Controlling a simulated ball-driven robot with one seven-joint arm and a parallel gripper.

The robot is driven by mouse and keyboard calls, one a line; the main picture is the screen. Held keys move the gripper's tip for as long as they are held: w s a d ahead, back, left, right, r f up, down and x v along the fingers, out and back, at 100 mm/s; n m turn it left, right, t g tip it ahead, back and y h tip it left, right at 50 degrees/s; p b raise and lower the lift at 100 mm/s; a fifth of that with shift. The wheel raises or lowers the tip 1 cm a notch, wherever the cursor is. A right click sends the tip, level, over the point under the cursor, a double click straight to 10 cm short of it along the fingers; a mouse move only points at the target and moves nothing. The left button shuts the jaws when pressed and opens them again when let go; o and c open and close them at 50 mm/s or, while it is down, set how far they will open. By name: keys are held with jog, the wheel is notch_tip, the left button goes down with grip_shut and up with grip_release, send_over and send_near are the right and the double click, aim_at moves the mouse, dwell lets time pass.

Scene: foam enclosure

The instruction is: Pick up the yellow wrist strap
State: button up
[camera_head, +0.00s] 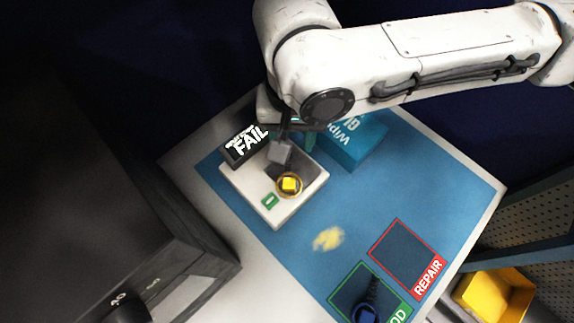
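A small yellow block inside a tan ring, which looks like the yellow wrist strap (289,184), sits on top of the white tester box (240,186). The tester's dark display (245,142) reads FAIL. My gripper (281,148) is above the tester, just behind the yellow strap in the picture. Its dark fingers are small and overlap the tester's dark parts, so I cannot tell whether they are open or shut. I see no clear contact with the strap.
A teal wipes box (357,139) stands close right of the tester. The blue mat (285,250) has a pale yellow blurred patch (328,237), a red REPAIR square (408,250) and a green square with a blue-and-black object (368,308). A yellow bin (490,296) is lower right.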

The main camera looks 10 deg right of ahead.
aim_at(289, 166)
jog(key=f, duration=0.5)
jog(key=f+p, duration=0.1)
jog(key=f, duration=0.3)
jog(key=shift+w+a+f, duration=0.1)
jog(key=shift+a+f, duration=0.1)
jog(key=shift+f, duration=0.2)
grip_shut()
